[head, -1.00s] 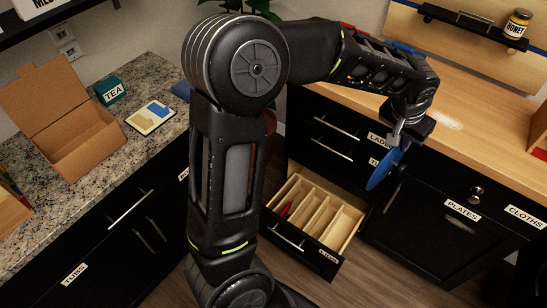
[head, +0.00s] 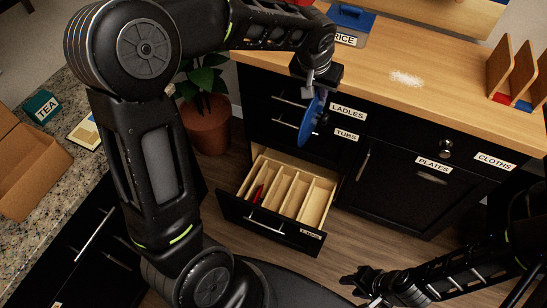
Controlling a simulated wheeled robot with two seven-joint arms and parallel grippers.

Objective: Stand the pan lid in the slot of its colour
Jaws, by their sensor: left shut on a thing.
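A blue pan lid (head: 312,119) hangs edge-on, roughly upright, in front of the black cabinet. My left gripper (head: 317,85) is shut on its upper part and holds it clear of the counter, near the front edge. A wooden rack (head: 524,65) with upright dividers stands on the counter at the far right. A red slot marking (head: 503,98) and a blue slot marking (head: 524,106) show at its base; its right end is cut off. My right gripper (head: 358,284) is low in the picture, away from lid and rack; its jaw opening is unclear.
An open drawer (head: 316,238) with wooden dividers juts out below the lid. A rice container (head: 350,22) with a blue lid stands at the counter's back. A white patch (head: 406,78) lies on the otherwise clear counter left of the rack. A potted plant (head: 207,125) stands behind my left arm.

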